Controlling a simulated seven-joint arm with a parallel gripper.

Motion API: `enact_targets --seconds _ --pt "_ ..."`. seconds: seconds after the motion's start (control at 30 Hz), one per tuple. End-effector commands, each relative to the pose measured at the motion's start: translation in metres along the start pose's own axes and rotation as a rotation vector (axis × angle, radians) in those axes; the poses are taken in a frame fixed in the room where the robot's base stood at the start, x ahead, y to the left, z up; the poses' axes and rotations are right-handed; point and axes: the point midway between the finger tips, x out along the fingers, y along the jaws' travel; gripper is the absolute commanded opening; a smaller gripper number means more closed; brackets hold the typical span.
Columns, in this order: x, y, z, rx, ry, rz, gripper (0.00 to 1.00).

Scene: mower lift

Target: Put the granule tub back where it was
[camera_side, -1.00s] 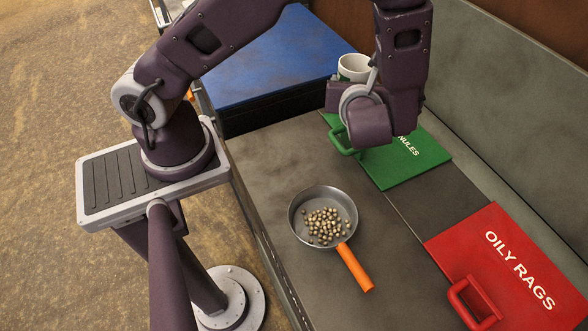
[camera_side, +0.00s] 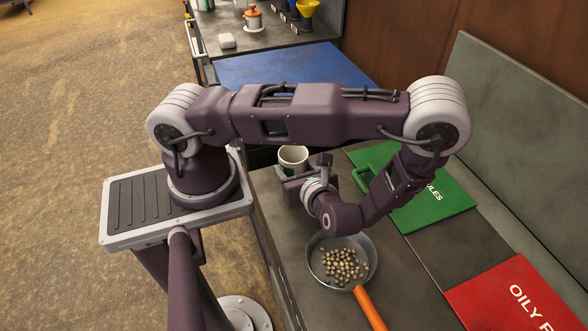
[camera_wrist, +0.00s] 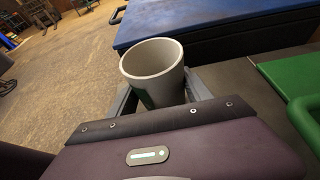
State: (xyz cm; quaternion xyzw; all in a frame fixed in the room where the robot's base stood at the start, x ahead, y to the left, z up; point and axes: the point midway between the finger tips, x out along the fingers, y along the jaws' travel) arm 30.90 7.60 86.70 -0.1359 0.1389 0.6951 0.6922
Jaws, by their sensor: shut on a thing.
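The granule tub (camera_side: 293,158) is a pale, open-topped cup with a green patch on its side. It looks empty, though its bottom is hidden. My gripper (camera_side: 296,176) is shut on the tub and holds it roughly upright near the bench's left part, behind the pan. Whether the tub touches the bench cannot be told. In the wrist view the tub (camera_wrist: 153,68) stands between my grey fingers, its lower part hidden by the gripper body. The green lid (camera_side: 430,205), lettered "...ULES", lies on the bench to the right, partly hidden by my arm.
A grey pan (camera_side: 316,272) of pale granules with an orange handle (camera_side: 369,308) sits in front of my gripper. A red "OILY RAGS" lid (camera_side: 490,300) lies front right. A blue surface (camera_side: 300,72) is behind, and a back panel (camera_side: 520,130) stands right.

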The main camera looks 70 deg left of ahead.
Motion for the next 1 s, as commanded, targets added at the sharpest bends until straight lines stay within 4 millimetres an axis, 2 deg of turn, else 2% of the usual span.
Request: enact_targets --seconds 0.33,0.37,0.47,0.8,0.87,1.0 --pt "0.002 0.0 -0.004 0.0 0.0 -0.001 0.09" --pt "0.002 0.0 -0.004 0.0 0.0 -0.001 0.62" --pt "0.002 0.0 -0.004 0.0 0.0 -0.001 0.8" --pt "-0.001 -0.001 -0.002 -0.001 0.001 -0.002 0.8" --pt "-0.01 -0.002 -0.002 -0.003 0.002 -0.005 0.8" --pt "-0.048 -0.002 -0.003 -0.004 0.004 -0.007 0.8"
